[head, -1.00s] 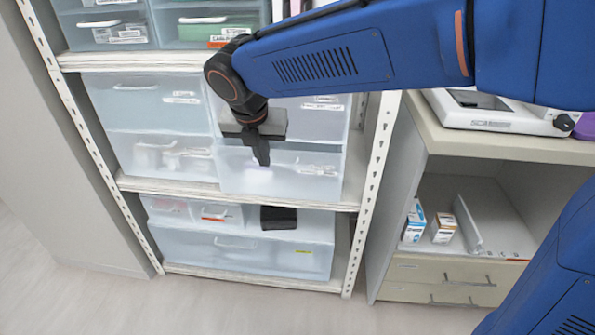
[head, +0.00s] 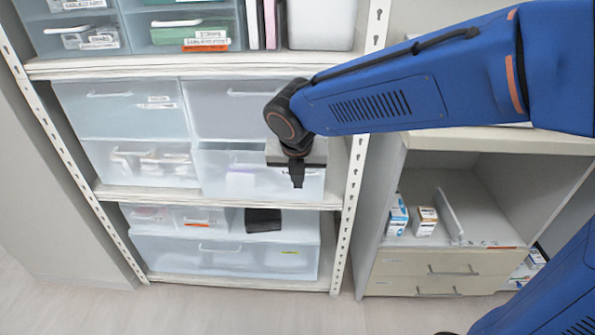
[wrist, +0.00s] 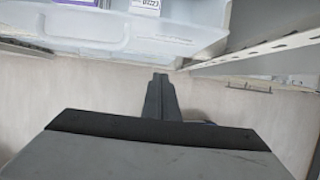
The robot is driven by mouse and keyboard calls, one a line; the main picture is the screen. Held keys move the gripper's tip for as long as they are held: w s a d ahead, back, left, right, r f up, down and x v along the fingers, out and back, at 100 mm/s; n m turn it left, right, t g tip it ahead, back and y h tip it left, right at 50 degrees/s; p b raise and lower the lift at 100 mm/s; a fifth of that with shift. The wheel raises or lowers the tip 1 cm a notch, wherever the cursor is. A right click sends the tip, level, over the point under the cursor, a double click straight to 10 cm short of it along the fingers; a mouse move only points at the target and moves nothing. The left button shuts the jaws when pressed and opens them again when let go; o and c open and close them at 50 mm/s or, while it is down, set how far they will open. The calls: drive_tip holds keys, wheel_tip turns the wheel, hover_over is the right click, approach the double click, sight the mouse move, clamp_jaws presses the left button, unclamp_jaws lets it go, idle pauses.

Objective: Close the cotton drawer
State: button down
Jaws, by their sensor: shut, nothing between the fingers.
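A translucent drawer (head: 222,183) at the lower right of the middle shelf block stands pulled out partway. A pale purple item shows in it; I cannot read a cotton label. In the wrist view its pale body (wrist: 110,40) spans the top, with a purple-marked box and a white label above its rim. My gripper (head: 297,183) is shut and empty, pointing down in front of the right part of this drawer. It hides that part. In the wrist view my fingertips (wrist: 160,82) are together just below the drawer's edge, with a small gap in the picture.
The neighbouring drawer (head: 135,165) on the left looks shut. The shelf board (head: 150,193) runs below, and a perforated upright (head: 350,190) stands close right of my gripper. A cabinet (head: 420,270) with small boxes is further right. Floor in front is clear.

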drive_tip(key=shift+w+d+f, duration=0.1)
drive_tip(key=shift+w+f, duration=0.4)
drive_tip(key=shift+w, duration=0.35)
drive_tip(key=shift+w+d+f, duration=0.1)
drive_tip(key=shift+w+f, duration=0.35)
drive_tip(key=shift+w, duration=0.4)
drive_tip(key=shift+w+f, duration=0.5)
drive_tip(key=shift+w, duration=0.35)
drive_tip(key=shift+w+d, duration=0.1)
drive_tip(key=shift+w, duration=1.15)
